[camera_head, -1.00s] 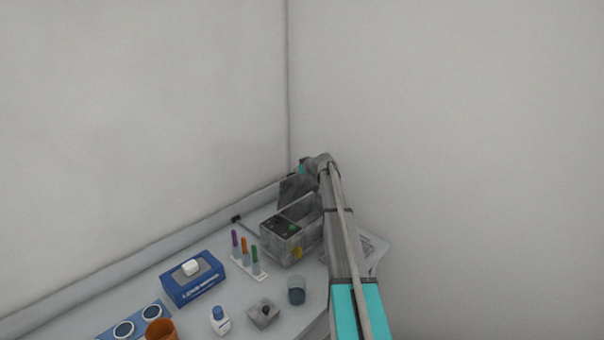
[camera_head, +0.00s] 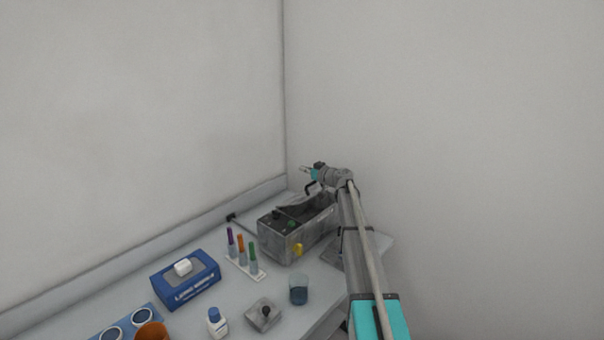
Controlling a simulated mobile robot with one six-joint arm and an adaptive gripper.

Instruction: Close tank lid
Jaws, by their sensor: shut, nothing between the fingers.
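My gripper (camera_head: 304,169) is small in view, shut and empty, above the far end of the tank and apart from the lid. My arm hides the tank's right side.
A rack of coloured-cap tubes (camera_head: 243,262) stands left of the tank. A blue box (camera_head: 187,280), a beaker (camera_head: 298,289), a white bottle (camera_head: 216,322) and a small grey block (camera_head: 264,315) stand nearer. Walls close in behind and at the right.

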